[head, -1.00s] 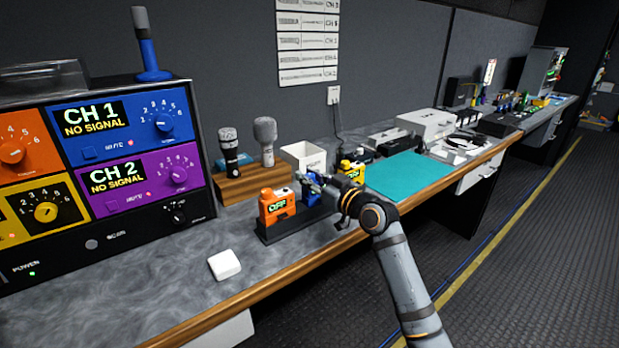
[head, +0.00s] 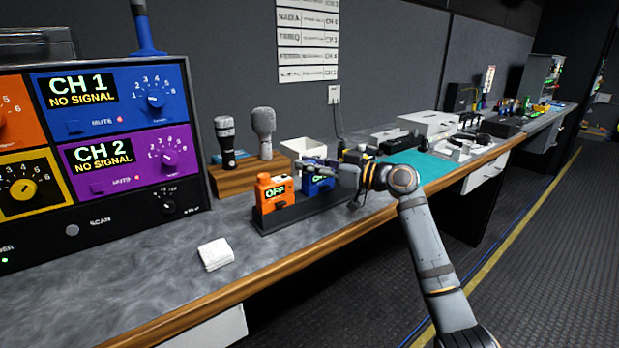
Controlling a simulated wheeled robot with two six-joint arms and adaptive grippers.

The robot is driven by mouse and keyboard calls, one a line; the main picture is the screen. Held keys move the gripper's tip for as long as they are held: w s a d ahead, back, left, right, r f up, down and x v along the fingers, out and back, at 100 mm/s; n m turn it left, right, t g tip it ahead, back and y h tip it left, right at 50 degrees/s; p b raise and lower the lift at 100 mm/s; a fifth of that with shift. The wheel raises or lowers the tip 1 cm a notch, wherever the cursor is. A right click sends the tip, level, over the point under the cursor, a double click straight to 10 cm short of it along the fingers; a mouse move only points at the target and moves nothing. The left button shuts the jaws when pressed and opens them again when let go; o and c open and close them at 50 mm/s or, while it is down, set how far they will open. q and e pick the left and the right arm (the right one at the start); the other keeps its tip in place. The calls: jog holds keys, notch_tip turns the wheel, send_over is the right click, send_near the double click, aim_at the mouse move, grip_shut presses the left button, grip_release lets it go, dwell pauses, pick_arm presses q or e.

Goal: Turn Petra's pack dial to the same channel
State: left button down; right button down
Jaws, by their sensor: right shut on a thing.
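The blue pack (head: 316,186) stands in the dark rack (head: 272,223) on the counter, to the right of the orange pack (head: 275,191), whose display reads OFF. The blue pack's lit display begins with "CH"; the rest is too small to read. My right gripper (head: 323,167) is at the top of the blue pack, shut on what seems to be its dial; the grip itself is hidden. A yellow pack is mostly hidden behind my gripper. I cannot tell from the labels which pack is Petra's. My left gripper is not in view.
The receiver at left has a blue CH 1 panel (head: 92,122) and a purple CH 2 panel (head: 97,179), both reading NO SIGNAL. Two microphones stand in a wooden block (head: 228,183). A white item (head: 215,254) lies in front. A teal mat (head: 432,165) lies beyond my gripper.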

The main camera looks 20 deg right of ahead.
jog(key=n+g+y+b, duration=0.1)
jog(key=n+g+y, duration=0.1)
jog(key=g, duration=0.1)
jog(key=shift+n+y, duration=0.3)
jog(key=shift+n, duration=0.1)
jog(key=shift+r+n+g+y, duration=0.1)
jog(key=shift+n+g+y, duration=0.3)
jog(key=shift+n+g, duration=0.55)
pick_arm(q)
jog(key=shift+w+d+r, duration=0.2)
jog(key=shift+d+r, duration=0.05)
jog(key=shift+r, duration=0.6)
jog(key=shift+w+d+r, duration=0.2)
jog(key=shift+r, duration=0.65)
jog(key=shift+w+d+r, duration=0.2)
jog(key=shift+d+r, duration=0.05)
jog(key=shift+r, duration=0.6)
pick_arm(e)
jog(key=shift+n+g+y, duration=0.4)
jog(key=shift+n+g, duration=0.15)
jog(key=shift+g, duration=0.9)
jog(key=c, duration=1.1)
grip_release()
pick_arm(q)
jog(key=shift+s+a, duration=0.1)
pick_arm(e)
jog(key=shift+d, duration=0.1)
jog(key=v, duration=1.2)
